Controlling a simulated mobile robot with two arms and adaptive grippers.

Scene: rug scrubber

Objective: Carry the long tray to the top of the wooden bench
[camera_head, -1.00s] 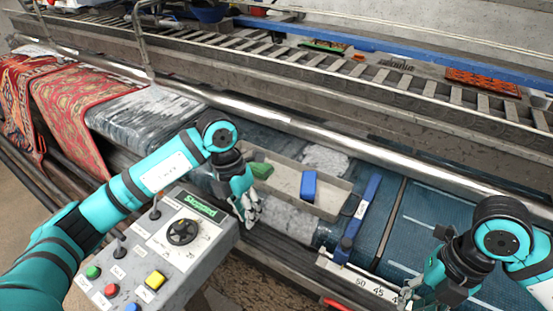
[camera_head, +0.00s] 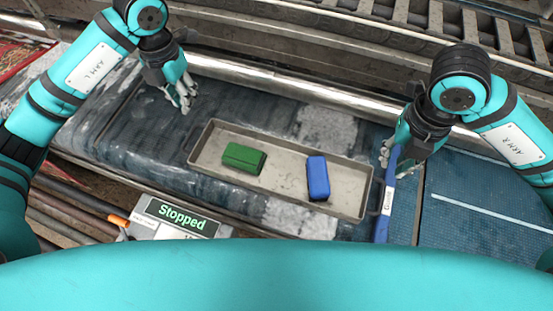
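The long tray (camera_head: 290,139) is a shallow grey metal tray lying on the wet blue belt in the middle of the head view. A green block (camera_head: 243,158) and a blue block (camera_head: 318,177) lie in it. My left gripper (camera_head: 182,98) is above the belt, up and left of the tray's left end, apart from it and empty; its fingers look spread. No wooden bench shows.
A blue labelled bar (camera_head: 386,205) stands close to the tray's right end. A metal roller (camera_head: 262,82) runs behind the tray. A control panel reading "Stopped" (camera_head: 182,217) is at the front. A red rug (camera_head: 17,58) shows at far left.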

